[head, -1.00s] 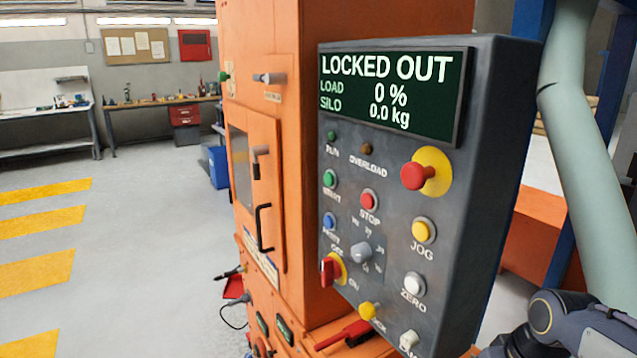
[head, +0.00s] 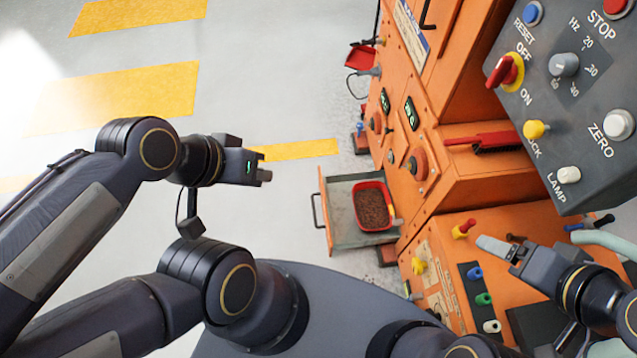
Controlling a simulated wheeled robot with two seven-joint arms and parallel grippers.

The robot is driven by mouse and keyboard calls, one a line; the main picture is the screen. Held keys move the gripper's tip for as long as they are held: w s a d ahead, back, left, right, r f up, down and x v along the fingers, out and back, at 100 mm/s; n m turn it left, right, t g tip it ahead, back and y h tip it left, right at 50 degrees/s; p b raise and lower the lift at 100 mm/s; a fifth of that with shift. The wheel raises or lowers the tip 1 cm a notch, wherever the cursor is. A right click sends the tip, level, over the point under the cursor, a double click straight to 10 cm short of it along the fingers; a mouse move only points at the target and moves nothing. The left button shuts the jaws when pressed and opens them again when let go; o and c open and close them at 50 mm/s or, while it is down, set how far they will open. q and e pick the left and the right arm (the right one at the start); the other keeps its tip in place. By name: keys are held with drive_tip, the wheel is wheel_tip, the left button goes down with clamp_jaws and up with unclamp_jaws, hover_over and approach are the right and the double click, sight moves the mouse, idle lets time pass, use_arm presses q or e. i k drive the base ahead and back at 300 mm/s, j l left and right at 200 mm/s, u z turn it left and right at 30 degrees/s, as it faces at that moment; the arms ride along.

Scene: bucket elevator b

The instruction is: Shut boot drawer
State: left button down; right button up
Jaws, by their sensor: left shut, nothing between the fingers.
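The boot drawer (head: 340,230) is a grey metal drawer standing pulled out to the left from the foot of the orange machine. Its dark handle (head: 317,211) is on its outer left end. A red tray of brown grains (head: 373,207) sits in it. My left gripper (head: 266,175) is shut and empty, up and left of the drawer in the picture and apart from the handle. My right gripper (head: 492,246) is at the lower right, over the machine's lower front; I cannot tell whether its fingers are open.
The orange machine (head: 470,190) fills the right side. The grey control panel (head: 570,110) overhangs at the upper right. A red-handled brush (head: 485,140) lies on a ledge. Coloured knobs (head: 474,272) stick out near my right gripper. The floor (head: 250,70) left of the drawer is clear.

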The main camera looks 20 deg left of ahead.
sight(341, 228)
drive_tip(key=k+j, duration=0.1)
drive_tip(key=j, duration=1)
drive_tip(key=i+j+z, duration=0.1)
drive_tip(key=z, duration=0.3)
drive_tip(key=i+j+z, duration=0.1)
drive_tip(key=z, duration=0.3)
drive_tip(key=j, duration=0.1)
